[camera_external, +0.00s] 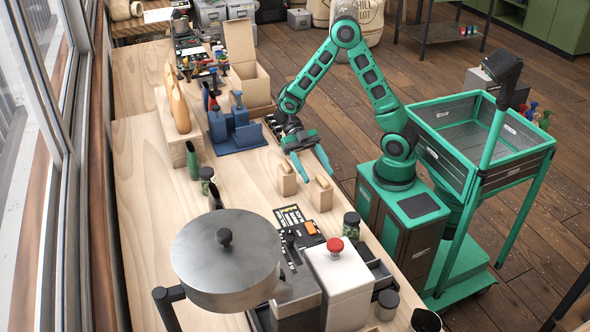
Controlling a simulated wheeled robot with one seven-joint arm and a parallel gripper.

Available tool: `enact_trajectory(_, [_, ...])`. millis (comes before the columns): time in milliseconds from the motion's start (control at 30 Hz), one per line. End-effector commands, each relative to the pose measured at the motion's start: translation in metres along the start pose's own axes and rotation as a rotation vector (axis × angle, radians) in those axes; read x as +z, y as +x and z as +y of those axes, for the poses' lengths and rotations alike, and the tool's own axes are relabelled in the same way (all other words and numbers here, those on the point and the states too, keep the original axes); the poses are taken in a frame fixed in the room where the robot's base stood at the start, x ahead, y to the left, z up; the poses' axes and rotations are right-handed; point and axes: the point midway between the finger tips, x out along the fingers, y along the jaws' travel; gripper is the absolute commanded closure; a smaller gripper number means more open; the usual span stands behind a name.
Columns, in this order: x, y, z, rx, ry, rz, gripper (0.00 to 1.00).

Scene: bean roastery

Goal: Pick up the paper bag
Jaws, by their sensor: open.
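Two small tan pieces with narrow tops, which look like folded paper bags, stand upright on the wooden table: one paper bag (286,180) on the left and a second paper bag (321,194) slightly nearer and to the right. My gripper (311,167) is open, with its green fingers pointing down toward the viewer. The fingers are above and just behind the two bags in the picture. Nothing shows between the fingers. I cannot tell whether a fingertip touches either bag.
A blue holder (237,136) and an open cardboard box (246,82) stand behind my gripper. A roaster with a metal drum (225,262) and a white unit with a red knob (335,247) fill the near end. Bare table lies left of the bags.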

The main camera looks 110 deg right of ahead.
Motion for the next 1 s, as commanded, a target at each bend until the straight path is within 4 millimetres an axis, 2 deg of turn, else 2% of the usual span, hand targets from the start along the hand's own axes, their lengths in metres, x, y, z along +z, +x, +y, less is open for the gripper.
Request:
enact_trajectory(200, [0.001, 0.030, -0.004, -0.002, 0.000, 0.001, 0.39])
enact_trajectory(533, [0.001, 0.037, -0.004, 0.000, 0.000, 0.000, 0.39])
enact_trajectory(567, [0.001, 0.037, -0.004, 0.000, 0.000, 0.000, 0.41])
enact_trajectory(800, [0.001, 0.037, -0.004, 0.000, 0.001, 0.000, 0.98])
enact_trajectory(1000, [0.001, 0.036, -0.004, 0.000, 0.000, 0.000, 0.98])
